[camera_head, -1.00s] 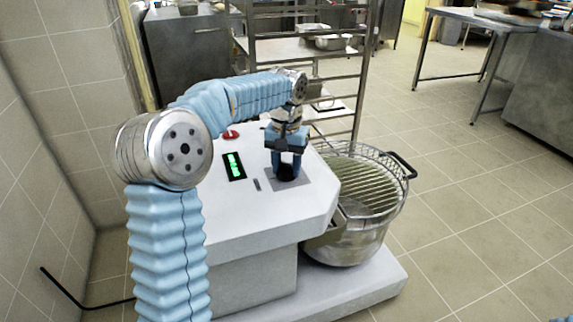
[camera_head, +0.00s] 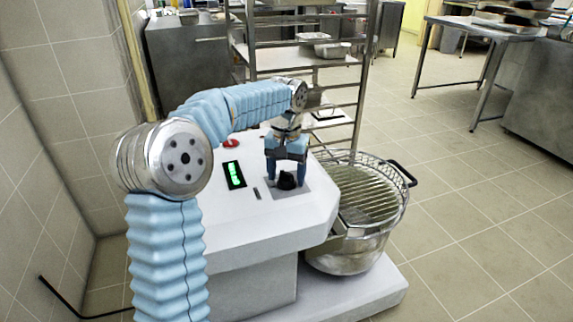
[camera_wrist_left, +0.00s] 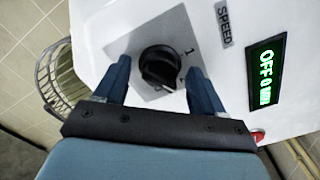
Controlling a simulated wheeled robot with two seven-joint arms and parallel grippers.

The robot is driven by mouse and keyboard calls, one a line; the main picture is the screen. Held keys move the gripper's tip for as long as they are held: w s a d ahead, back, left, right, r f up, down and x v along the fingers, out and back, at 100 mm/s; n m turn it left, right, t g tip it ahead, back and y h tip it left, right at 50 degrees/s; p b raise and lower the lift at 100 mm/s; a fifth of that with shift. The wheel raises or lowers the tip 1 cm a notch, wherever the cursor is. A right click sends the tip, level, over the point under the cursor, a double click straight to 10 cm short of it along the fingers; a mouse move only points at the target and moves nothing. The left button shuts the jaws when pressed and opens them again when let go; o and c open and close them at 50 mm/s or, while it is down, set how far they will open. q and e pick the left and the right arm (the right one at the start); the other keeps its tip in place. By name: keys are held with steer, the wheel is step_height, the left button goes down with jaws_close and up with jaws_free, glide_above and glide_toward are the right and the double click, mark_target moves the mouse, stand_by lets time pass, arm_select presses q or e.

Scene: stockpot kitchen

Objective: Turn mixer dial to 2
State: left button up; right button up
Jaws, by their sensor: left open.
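The mixer (camera_head: 265,225) has a white top with a black dial (camera_head: 287,181) on a grey square plate. The dial (camera_wrist_left: 160,66) also shows in the left wrist view, with a "1" printed beside it; other marks are partly hidden. My left gripper (camera_head: 286,178) points down over the dial. Its two blue fingers are open, one on each side of the dial, apart from it in the left wrist view (camera_wrist_left: 160,82). The green display (camera_wrist_left: 265,76) reads "OFF" and "0", with smaller text I cannot read clearly. My right gripper is not in view.
A red button (camera_head: 231,143) sits on the mixer top behind the display. The mixer bowl (camera_head: 347,252) with a wire guard stands at the right. A metal rack (camera_head: 300,45) is behind. A tiled wall is close at the left; open floor lies right.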

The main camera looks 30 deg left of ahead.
mark_target(286, 172)
arm_select(q)
step_height(286, 172, up, 14)
steer(key=shift+f, duration=0.15)
stand_by(0.6)
